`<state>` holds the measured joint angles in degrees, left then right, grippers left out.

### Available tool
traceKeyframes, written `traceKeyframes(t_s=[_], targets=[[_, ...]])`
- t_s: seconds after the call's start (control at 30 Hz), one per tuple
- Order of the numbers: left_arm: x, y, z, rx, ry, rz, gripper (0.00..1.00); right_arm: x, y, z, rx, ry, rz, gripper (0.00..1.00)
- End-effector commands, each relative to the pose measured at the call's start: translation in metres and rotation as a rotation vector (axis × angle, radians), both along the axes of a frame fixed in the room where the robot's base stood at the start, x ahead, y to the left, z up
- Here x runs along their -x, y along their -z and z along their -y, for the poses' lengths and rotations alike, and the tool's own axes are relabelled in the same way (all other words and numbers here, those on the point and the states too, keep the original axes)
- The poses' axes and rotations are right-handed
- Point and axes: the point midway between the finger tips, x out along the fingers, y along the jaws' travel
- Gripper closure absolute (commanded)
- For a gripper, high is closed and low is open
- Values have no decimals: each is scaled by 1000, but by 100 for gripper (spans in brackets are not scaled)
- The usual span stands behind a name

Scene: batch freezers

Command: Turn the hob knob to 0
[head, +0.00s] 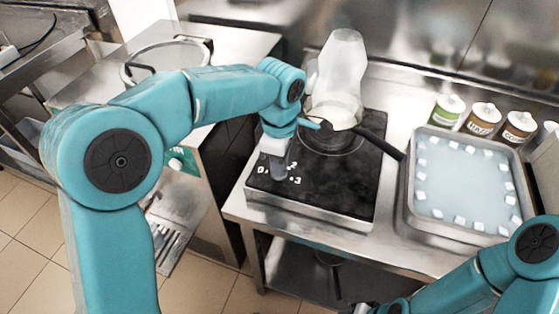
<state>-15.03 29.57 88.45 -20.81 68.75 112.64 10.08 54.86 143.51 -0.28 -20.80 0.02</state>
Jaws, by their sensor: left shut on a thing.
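The hob (345,185) is a black-topped unit on the steel counter, with white dial marks (293,180) near its front left corner. A 0 and a 3 seem to be among them. My left gripper (279,168) points down at these marks and is shut on the hob knob, which its fingers hide. I cannot tell which mark the knob points to. My right arm comes in at the lower right. Its gripper (368,309) is cut by the bottom edge, and its jaws cannot be made out.
A dark pan (330,138) stands on the hob, its handle (380,144) reaching right. A translucent jug (342,70) stands behind it. Right of the hob is a steel tray (411,195) of pale blue liquid with several white cubes. Several labelled tubs (483,117) stand behind the tray.

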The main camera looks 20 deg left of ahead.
Motion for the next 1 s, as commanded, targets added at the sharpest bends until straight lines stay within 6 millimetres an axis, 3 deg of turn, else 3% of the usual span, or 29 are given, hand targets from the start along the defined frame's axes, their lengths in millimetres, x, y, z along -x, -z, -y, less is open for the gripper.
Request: traceKeyframes(t_s=[0.27, 0.3, 0.37, 0.73, 0.87, 1.0], targets=[[-2, -3, -2, -1, -5, 8, 100, 0, 0, 0, 0, 0, 0, 54], [-2, -3, -2, -1, -5, 8, 75, 0, 0, 0, 0, 0, 0, 54], [-2, -2, -2, -1, -4, 7, 60, 0, 0, 0, 0, 0, 0, 54], [-1, -7, 0, 0, -2, 3, 60, 0, -1, 0, 0, 0, 0, 54], [-1, -29, 0, 1, -3, 7, 60, 0, -2, 0, 0, 0, 0, 54], [-1, -67, 0, 1, -2, 8, 60, 0, -6, 0, 0, 0, 0, 54]])
